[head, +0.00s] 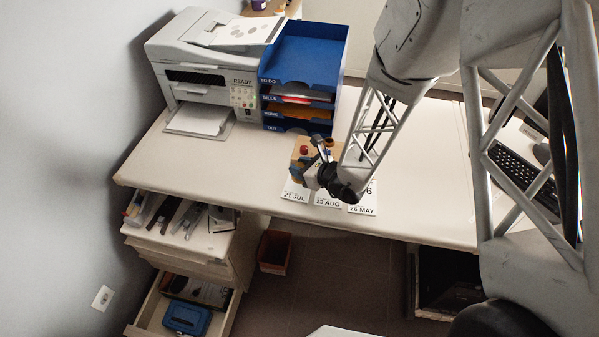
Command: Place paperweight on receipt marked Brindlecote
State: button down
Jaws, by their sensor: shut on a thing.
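My gripper (306,172) is low over the front edge of the desk, at the row of receipts. It is shut on a small bluish thing (297,172), which looks like the paperweight but is mostly hidden by the fingers. The left receipt (295,193) reads 21 JUL, the middle receipt (328,202) reads 13 AUG and the right receipt (363,208) reads 26 MAY. My gripper and wrist cover their upper parts, and no name Brindlecote can be read. The held thing appears above the left receipt; whether it touches the paper I cannot tell.
A wooden block (299,157) with a red-topped item stands just behind the gripper. A blue tray stack (305,58) and a white printer (205,75) stand at the back left. A keyboard (522,178) lies at the right. The desk's front left (220,165) is clear.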

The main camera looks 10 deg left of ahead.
jog(key=shift+w, duration=0.15)
jog(key=shift+w+a, duration=0.2)
jog(key=shift+f, duration=1.8)
jog(key=shift+f, duration=0.15)
jog(key=c, duration=0.8)
grip_release()
jog(key=shift+o, duration=0.2)
